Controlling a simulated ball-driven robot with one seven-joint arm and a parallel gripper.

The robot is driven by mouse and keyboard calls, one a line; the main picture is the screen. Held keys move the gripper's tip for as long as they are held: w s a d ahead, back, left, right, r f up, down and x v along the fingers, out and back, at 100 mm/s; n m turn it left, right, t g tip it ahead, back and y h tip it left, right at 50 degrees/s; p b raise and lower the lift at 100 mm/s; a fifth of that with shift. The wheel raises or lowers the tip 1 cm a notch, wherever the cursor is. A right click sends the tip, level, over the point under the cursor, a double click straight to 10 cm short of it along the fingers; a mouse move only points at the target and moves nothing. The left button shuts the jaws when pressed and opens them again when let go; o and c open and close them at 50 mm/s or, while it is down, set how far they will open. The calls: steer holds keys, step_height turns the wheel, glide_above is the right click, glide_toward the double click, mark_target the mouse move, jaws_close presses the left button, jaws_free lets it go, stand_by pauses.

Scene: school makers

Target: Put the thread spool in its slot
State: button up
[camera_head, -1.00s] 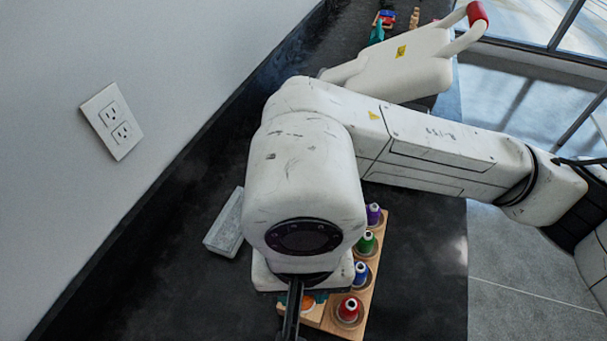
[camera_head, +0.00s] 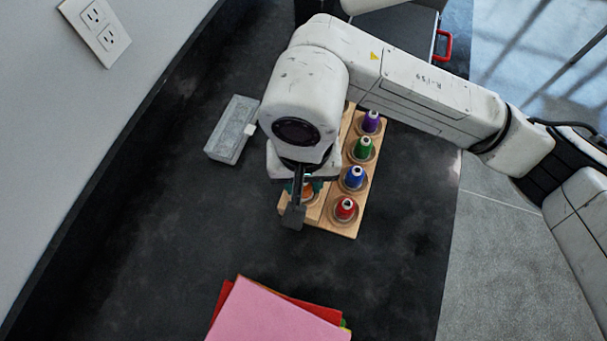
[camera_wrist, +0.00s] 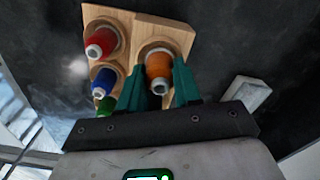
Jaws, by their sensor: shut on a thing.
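The orange thread spool (camera_wrist: 158,68) is between the two teal fingers of my gripper (camera_wrist: 160,84) in the wrist view. My gripper is shut on it. The spool is at a round slot near the end of the wooden rack (camera_wrist: 180,32), beside the red spool. I cannot tell whether its base rests fully in the slot. In the head view only a bit of the orange spool (camera_head: 308,191) shows; my gripper (camera_head: 304,188) and wrist hide the rest of it and part of the rack (camera_head: 333,222).
Red (camera_head: 345,208), blue (camera_head: 354,178), green (camera_head: 363,148) and purple (camera_head: 370,121) spools stand in the rack's right row. A grey box (camera_head: 232,129) lies left of my wrist. Pink and red sheets (camera_head: 272,315) lie at the front. The dark counter between is clear.

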steer(key=shift+f+b, duration=0.35)
steer(key=shift+b, duration=0.2)
steer(key=o, duration=1)
steer(key=shift+r, duration=0.1)
steer(key=shift+r+p, duration=0.35)
steer(key=shift+p, duration=0.3)
step_height(320, 180, up, 12)
steer(key=shift+f+b, duration=0.1)
steer(key=shift+b, duration=0.45)
